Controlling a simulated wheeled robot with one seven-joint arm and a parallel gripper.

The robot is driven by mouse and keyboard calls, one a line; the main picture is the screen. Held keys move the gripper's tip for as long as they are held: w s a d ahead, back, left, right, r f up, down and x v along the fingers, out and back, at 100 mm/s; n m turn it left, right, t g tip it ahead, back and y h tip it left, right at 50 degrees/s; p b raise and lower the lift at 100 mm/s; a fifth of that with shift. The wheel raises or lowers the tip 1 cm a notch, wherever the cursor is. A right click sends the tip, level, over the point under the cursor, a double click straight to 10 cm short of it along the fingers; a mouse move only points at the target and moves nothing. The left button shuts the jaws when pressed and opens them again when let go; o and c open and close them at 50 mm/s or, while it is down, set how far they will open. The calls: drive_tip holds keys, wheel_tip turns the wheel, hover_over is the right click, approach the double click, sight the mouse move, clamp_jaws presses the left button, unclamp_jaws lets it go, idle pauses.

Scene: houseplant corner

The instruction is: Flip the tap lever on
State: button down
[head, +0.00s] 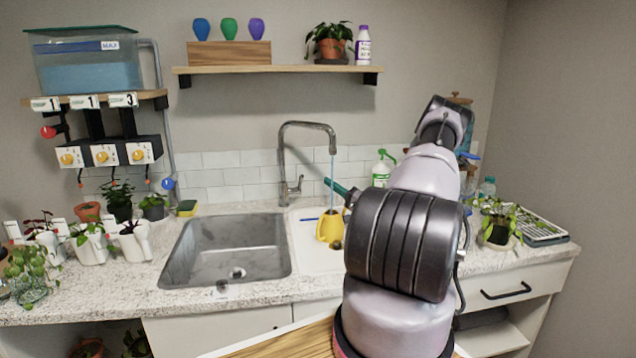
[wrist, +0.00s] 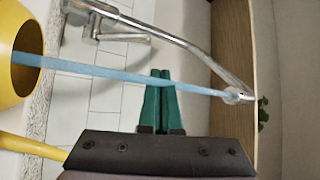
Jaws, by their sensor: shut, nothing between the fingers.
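The chrome tap (head: 310,126) arches over the sink, and it also shows in the wrist view (wrist: 185,40), turned sideways. Its lever (head: 295,188) is at the base of the tap and shows as a short bar in the wrist view (wrist: 122,38). A blue stream of water (head: 332,170) runs from the spout down to a yellow watering can (head: 329,226). The stream also crosses the wrist view (wrist: 100,71). My gripper (head: 330,183) has green fingers, shut and empty, beside the stream and right of the lever. In the wrist view the fingertips (wrist: 160,74) overlap the stream; contact is unclear.
The steel sink basin (head: 232,250) is empty. A green-topped spray bottle (head: 382,168) stands behind my arm. Potted plants (head: 92,243) line the left counter.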

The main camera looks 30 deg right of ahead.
drive_tip(key=shift+s+d, duration=0.35)
drive_tip(key=shift+s, duration=0.25)
drive_tip(key=shift+s+d, duration=0.3)
drive_tip(key=shift+s, duration=0.3)
drive_tip(key=s+a+r+n+g+y, duration=0.1)
drive_tip(key=s+a+r+n+g, duration=0.35)
drive_tip(key=a+r+g, duration=0.65)
drive_tip(key=s+a+r+n+g+y, duration=0.25)
drive_tip(key=s+a+r+g, duration=0.35)
drive_tip(key=a, duration=0.8)
drive_tip(key=s+a+r+m+t+h, duration=0.1)
drive_tip(key=s+r+h, duration=0.4)
drive_tip(key=s, duration=0.7)
drive_tip(key=s+a+r+m+t+h, duration=0.1)
drive_tip(key=s+a+r+t+h, duration=0.1)
drive_tip(key=s+r+h, duration=0.4)
drive_tip(key=s+r+t, duration=0.1)
drive_tip(key=s+r, duration=0.2)
drive_tip(key=s, duration=0.2)
drive_tip(key=shift+s+a, duration=0.2)
drive_tip(key=shift+s, duration=0.2)
